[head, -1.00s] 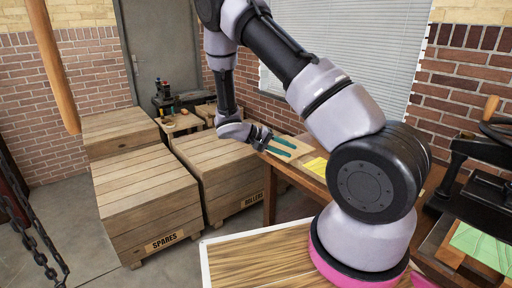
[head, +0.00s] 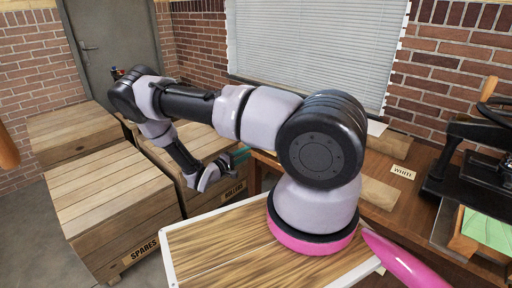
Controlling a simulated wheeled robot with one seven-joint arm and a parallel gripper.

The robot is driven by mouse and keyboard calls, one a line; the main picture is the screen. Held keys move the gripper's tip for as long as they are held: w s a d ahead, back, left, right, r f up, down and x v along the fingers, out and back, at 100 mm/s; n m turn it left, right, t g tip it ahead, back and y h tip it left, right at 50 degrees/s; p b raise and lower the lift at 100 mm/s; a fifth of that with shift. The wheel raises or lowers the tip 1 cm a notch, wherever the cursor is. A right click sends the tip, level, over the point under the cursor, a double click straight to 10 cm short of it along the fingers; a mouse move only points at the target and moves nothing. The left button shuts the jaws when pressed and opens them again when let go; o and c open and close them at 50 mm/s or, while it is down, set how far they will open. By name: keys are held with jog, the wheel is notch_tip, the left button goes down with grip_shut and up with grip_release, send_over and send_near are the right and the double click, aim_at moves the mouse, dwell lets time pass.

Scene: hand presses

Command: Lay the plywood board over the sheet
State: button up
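A green sheet (head: 488,228) lies at the right edge, on the wooden bed of the black hand press (head: 480,160), and is cut off by the frame. I cannot tell for sure which thing is the plywood board; a flat brown piece (head: 378,194) lies on the workbench behind my arm. My gripper (head: 212,178) is left of the workbench, in front of the crates and far from the press. It is small and angled, so I cannot tell whether its fingers are open or hold anything.
The brown workbench (head: 425,205) carries a WHITE label (head: 403,172). Large wooden crates stand at left, one marked SPARES (head: 140,253) and one marked ROLLERS (head: 234,190). A teal thing (head: 241,153) shows just behind my gripper.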

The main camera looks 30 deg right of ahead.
jog(key=x, duration=0.6)
jog(key=shift+d, duration=0.35)
jog(key=shift+c, duration=0.3)
grip_shut()
notch_tip(320, 180, up, 3)
jog(key=shift+a, duration=0.1)
jog(key=r+v, duration=0.3)
jog(key=v, duration=1.9)
dwell(0.5)
